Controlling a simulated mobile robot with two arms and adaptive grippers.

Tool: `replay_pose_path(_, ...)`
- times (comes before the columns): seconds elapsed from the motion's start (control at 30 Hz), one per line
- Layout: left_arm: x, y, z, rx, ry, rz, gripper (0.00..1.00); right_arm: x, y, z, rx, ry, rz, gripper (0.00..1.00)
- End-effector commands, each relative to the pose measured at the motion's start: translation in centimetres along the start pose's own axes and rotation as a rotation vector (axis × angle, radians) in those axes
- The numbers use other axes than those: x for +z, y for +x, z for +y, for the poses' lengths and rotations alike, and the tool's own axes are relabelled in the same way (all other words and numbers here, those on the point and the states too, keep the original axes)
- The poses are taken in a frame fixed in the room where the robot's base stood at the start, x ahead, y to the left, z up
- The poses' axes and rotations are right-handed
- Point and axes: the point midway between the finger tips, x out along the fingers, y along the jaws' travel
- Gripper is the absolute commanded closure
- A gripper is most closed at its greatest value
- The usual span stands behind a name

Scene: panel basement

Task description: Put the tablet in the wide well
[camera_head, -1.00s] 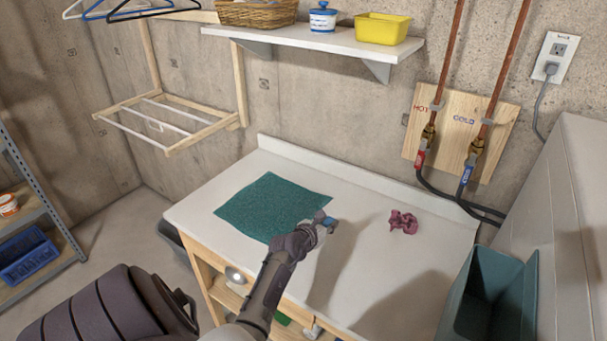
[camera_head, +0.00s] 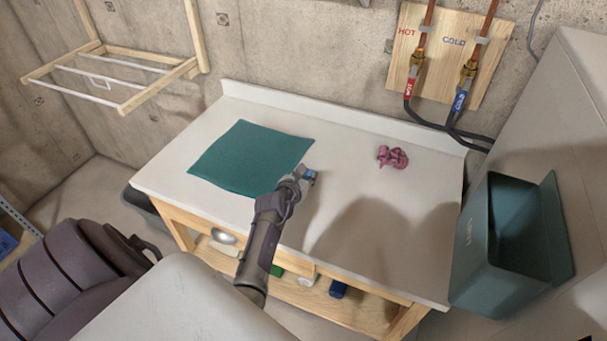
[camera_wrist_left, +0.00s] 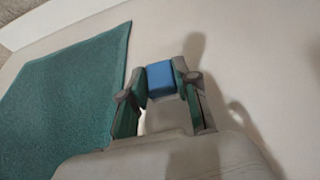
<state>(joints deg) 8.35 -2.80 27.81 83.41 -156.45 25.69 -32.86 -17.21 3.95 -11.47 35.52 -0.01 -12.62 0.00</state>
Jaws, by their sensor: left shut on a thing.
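A small blue block, which looks like the tablet (camera_wrist_left: 161,80), sits between the fingers of my left gripper (camera_wrist_left: 164,92) in the left wrist view. In the head view my left gripper (camera_head: 303,178) is shut on the tablet (camera_head: 310,174), over the white worktop, just right of the teal mat's near right corner. The gripper hides part of the tablet. No wide well can be made out in these frames. My right gripper is not in view.
A teal mat (camera_head: 250,158) lies on the white worktop (camera_head: 350,150). A crumpled pink cloth (camera_head: 392,157) lies further right. A teal bin (camera_head: 480,262) is at the worktop's right end, beside a large pale cabinet (camera_head: 560,110). The worktop's middle is bare.

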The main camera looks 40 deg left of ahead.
Motion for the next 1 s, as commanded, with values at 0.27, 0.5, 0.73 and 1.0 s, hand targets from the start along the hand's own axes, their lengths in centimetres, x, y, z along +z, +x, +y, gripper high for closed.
replay_pose_path(0.27, -0.3, 0.2, 0.0, -0.001, -0.001, -0.001, 0.63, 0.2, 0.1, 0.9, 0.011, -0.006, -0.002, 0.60)
replay_pose_path(0.5, -0.4, 0.2, 0.0, -0.001, -0.001, -0.001, 0.44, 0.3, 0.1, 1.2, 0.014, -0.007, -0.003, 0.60)
replay_pose_path(0.73, 0.1, 0.0, 0.0, -0.001, -0.001, -0.001, 0.44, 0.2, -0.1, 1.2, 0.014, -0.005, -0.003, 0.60)
replay_pose_path(1.0, 0.7, -4.5, 0.0, 0.000, 0.000, 0.004, 0.44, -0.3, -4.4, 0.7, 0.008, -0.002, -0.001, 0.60)
